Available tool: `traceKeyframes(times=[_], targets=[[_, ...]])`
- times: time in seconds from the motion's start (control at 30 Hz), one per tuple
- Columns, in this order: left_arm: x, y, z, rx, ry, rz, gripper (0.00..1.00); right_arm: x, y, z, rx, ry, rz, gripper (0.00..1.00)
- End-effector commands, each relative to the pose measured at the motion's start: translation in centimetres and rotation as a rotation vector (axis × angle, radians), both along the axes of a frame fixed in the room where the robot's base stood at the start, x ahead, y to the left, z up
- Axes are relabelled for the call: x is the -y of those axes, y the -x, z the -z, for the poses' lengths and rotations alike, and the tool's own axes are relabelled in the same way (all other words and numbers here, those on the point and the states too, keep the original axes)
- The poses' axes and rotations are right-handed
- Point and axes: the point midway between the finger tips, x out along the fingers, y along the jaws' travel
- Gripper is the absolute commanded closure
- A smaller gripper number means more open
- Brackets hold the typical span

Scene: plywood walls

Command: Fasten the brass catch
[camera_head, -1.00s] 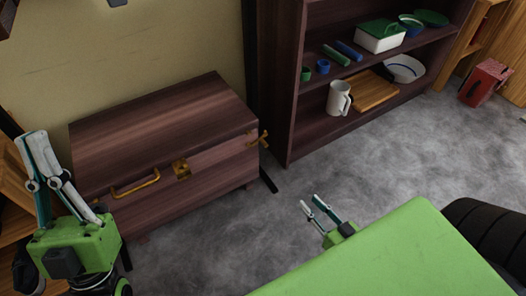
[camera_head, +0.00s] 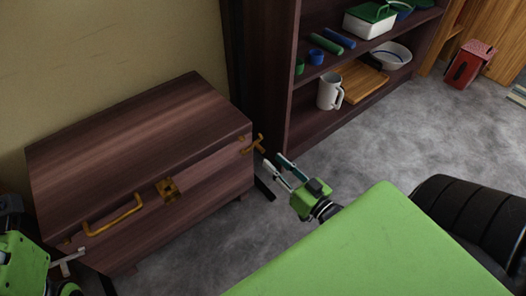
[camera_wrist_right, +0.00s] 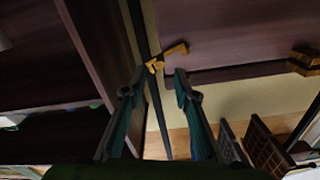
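A dark wooden chest (camera_head: 130,140) stands at the left with its lid down. A brass catch with a short projecting lever (camera_head: 258,144) sits at its right front corner; it also shows in the right wrist view (camera_wrist_right: 166,57). A brass plate (camera_head: 168,188) is at mid-front and a brass handle (camera_head: 113,218) left of it. My right gripper (camera_head: 273,161) is open and empty, just right of the catch; in the wrist view the catch appears just beyond the gap between its fingertips (camera_wrist_right: 155,83). My left gripper (camera_head: 66,260) is at the chest's left front, partly cut off; its opening is unclear.
A dark shelf (camera_head: 320,128) stands right of the chest, close behind my right gripper. It holds a white mug (camera_head: 329,91), a wooden board (camera_head: 361,87), a bowl (camera_head: 389,56) and a lidded box (camera_head: 370,23). A red container (camera_head: 470,65) stands beyond.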

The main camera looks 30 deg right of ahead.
Motion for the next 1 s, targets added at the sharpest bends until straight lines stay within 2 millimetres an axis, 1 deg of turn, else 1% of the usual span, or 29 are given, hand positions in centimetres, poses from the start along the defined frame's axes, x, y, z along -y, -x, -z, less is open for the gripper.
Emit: traceKeyframes(times=[0.03, 0.1, 0.2, 0.3, 0.5, 0.73, 0.77, 0.8, 0.83, 0.87, 1.0], targets=[[0.0, 0.1, 0.2, 0.016, 0.000, -0.001, 1.00, -0.1, -1.2, 0.2, 0.005, 0.000, -0.001, 0.72], [0.1, 0.2, -0.1, 0.033, -0.002, -0.002, 1.00, -0.2, -2.6, 0.2, 0.005, 0.000, -0.001, 0.72], [0.2, 0.3, -0.5, 0.052, -0.004, -0.002, 1.00, -0.4, -4.1, 0.2, 0.003, 0.000, 0.000, 0.72], [0.2, 0.4, -0.8, 0.067, -0.006, -0.003, 1.00, -0.4, -5.3, 0.2, 0.001, 0.000, -0.001, 0.72], [0.3, 0.5, -1.1, 0.078, -0.007, -0.005, 1.00, -0.5, -6.2, 0.1, -0.001, 0.000, 0.000, 0.72], [0.3, 0.5, -1.2, 0.078, -0.007, -0.005, 1.00, -0.5, -6.3, 0.0, -0.002, 0.000, 0.000, 0.72], [0.3, 0.5, -1.2, 0.078, -0.007, -0.005, 1.00, -0.5, -6.2, 0.0, -0.002, 0.000, 0.000, 0.78], [0.3, 0.5, -1.2, 0.078, -0.007, -0.005, 1.00, -0.5, -6.2, 0.0, -0.002, 0.000, 0.000, 0.88], [0.3, 0.5, -1.2, 0.078, -0.007, -0.005, 1.00, -0.5, -6.2, 0.1, -0.002, 0.000, 0.000, 0.96], [0.3, 0.5, -1.2, 0.078, -0.007, -0.005, 1.00, -0.5, -6.2, 0.1, -0.002, 0.000, 0.000, 1.00], [0.3, 0.5, -1.2, 0.078, -0.008, -0.004, 1.00, -0.5, -6.2, 0.1, -0.002, 0.000, 0.000, 1.00]])
